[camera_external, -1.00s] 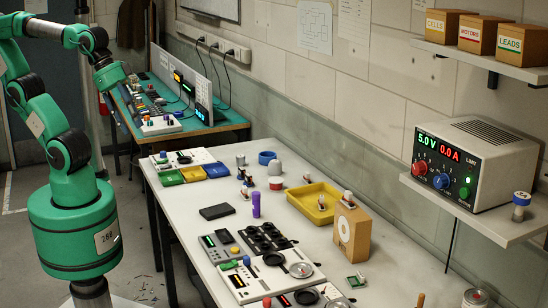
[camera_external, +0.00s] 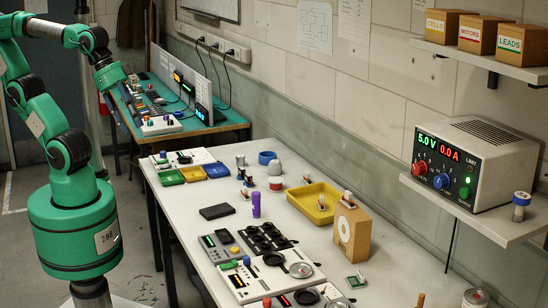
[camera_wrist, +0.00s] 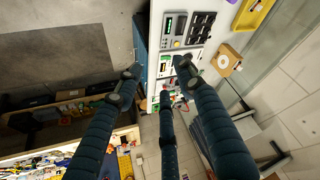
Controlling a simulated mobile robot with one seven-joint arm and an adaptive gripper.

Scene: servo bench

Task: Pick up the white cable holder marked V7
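I cannot read a V7 mark in either view, so I cannot tell which thing is the white cable holder. Several small pale pieces stand on the white bench (camera_external: 192,228): one near the purple cylinder (camera_external: 246,194), one in the yellow tray (camera_external: 322,203), one on the wooden block (camera_external: 348,197).
The yellow tray (camera_external: 305,195) and wooden block (camera_external: 355,245) stand towards the wall. A black box (camera_external: 217,211), a grey panel (camera_external: 222,247) and a black-pocketed tray (camera_external: 265,240) lie nearer the front. A power supply (camera_external: 470,165) sits on a shelf at right.

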